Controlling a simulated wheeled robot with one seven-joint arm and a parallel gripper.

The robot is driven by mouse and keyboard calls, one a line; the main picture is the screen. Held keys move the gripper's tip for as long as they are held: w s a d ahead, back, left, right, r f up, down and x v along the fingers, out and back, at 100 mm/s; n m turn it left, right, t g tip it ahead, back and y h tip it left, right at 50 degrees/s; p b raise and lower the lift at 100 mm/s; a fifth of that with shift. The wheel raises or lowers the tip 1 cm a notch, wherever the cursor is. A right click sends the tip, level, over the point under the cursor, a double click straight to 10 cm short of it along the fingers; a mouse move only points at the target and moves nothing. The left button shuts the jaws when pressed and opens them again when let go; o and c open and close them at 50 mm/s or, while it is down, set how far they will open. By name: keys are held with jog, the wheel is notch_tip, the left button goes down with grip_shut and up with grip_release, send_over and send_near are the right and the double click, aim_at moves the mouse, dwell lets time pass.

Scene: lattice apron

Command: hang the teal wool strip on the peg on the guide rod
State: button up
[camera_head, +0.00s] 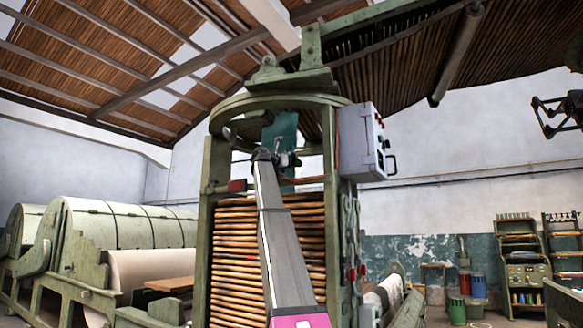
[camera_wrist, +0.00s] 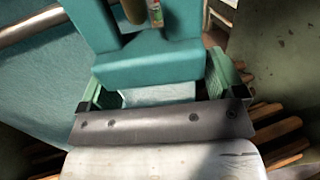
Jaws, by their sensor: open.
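The teal wool strip (camera_head: 281,138) shows high inside the green upright frame in the head view. In the wrist view, teal material (camera_wrist: 145,65) lies across the space between my fingertips, with upright parts above it. A brownish, peg-like end (camera_wrist: 133,10) shows in a gap in the teal at the top. A metal rod (camera_wrist: 38,22), possibly the guide rod, crosses the upper left. My gripper (camera_head: 277,158) is raised at the strip, its jaws open around the teal material. I cannot tell whether the strip bears on the peg.
The green frame (camera_head: 332,160) surrounds my gripper closely. A grey control box (camera_head: 360,142) juts out on its right. Stacked wooden slats (camera_head: 237,262) fill the frame below. A large drum machine (camera_head: 120,225) stands left; racks (camera_head: 522,260) stand far right.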

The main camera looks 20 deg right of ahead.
jog(key=v, duration=1)
jog(key=shift+a, duration=0.15)
